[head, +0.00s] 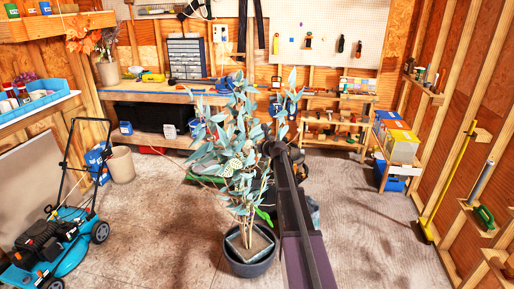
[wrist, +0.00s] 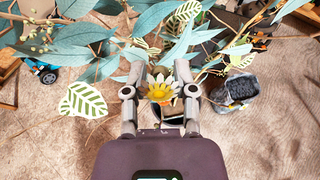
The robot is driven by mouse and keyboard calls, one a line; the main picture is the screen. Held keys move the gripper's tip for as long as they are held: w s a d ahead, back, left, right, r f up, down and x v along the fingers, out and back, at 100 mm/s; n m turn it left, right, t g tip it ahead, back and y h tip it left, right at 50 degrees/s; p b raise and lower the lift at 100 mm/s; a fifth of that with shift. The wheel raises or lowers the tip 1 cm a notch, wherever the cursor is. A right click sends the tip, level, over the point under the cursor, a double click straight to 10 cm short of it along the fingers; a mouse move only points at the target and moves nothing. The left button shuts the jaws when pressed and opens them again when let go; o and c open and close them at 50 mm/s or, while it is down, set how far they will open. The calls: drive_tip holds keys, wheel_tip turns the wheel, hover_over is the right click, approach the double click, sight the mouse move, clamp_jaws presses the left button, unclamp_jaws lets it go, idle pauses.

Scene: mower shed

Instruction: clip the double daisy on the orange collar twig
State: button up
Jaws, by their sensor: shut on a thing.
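A potted plant with grey-green leaves (head: 232,125) stands in the middle of the floor in the head view. My gripper (wrist: 160,74) is at the plant's right side in the head view (head: 268,148). In the wrist view its two fingers are shut on the double daisy (wrist: 160,91), a yellow flower with pale outer petals. The daisy is held just below leafy twigs (wrist: 100,50). I cannot make out an orange collar on any twig. The daisy is too small or hidden to tell in the head view.
A dark plant pot (head: 249,262) holds the stems. White-and-green patterned leaves (wrist: 83,101) hang close to my gripper's left. A blue mower (head: 45,240) stands at left, a workbench (head: 165,90) at the back. Floor to the right is mostly clear.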

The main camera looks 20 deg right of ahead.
drive_tip(key=shift+f, duration=0.3)
idle(0.4)
drive_tip(key=o, duration=0.9)
drive_tip(key=shift+o, duration=0.2)
drive_tip(key=o, duration=0.3)
drive_tip(key=shift+s+r, duration=0.1)
drive_tip(key=p+v, duration=0.2)
drive_tip(key=v, duration=0.4)
drive_tip(key=shift+s+r, duration=0.2)
drive_tip(key=shift+s, duration=0.15)
idle(0.6)
idle(0.6)
